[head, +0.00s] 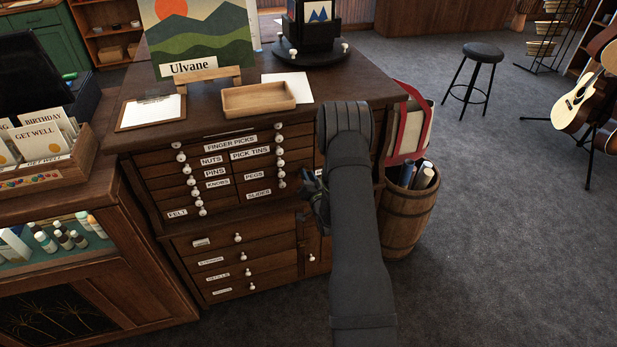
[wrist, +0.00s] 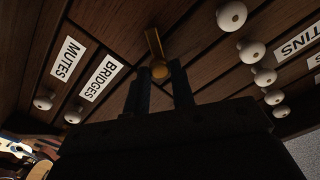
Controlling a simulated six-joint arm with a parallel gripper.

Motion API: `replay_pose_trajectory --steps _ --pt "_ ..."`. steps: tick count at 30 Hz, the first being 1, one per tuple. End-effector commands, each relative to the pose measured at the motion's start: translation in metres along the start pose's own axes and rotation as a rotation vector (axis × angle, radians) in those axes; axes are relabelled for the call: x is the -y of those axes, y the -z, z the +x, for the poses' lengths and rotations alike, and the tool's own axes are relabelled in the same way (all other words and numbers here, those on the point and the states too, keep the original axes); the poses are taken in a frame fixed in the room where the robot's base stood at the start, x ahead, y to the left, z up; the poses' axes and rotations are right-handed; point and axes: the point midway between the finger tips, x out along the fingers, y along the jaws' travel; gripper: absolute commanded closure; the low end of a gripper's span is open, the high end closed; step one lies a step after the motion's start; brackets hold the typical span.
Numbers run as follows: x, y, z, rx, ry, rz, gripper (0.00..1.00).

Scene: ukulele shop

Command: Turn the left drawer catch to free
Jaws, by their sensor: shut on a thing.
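A small brass catch (wrist: 153,42) with a rounded knob sits on the dark drawer front in the wrist view. My gripper (wrist: 161,70) is shut on it, a finger on either side of the knob. The catch's bar points up and slightly left in that picture; I cannot tell whether it is in the free position. In the head view my gripper (head: 313,193) is at the right part of the wooden drawer cabinet (head: 342,82), and the catch is hidden there behind my gripper and arm. Drawers labelled MUTES (wrist: 65,58) and BRIDGES (wrist: 99,77) are beside the catch.
White knobs (wrist: 252,52) stick out close to my gripper. A wooden tray (head: 259,99) and a clipboard (head: 151,111) lie on the cabinet top. A barrel (head: 402,222) stands right of the cabinet. The carpet farther right is open, up to a stool (head: 484,52).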

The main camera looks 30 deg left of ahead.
Motion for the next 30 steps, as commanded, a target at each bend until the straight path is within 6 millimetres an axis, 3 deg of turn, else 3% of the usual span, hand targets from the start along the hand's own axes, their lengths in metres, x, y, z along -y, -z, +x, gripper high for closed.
replay_pose_trajectory --steps 30 --pt "-0.002 -0.0011 -0.0001 0.0 0.0 0.898 1.0"
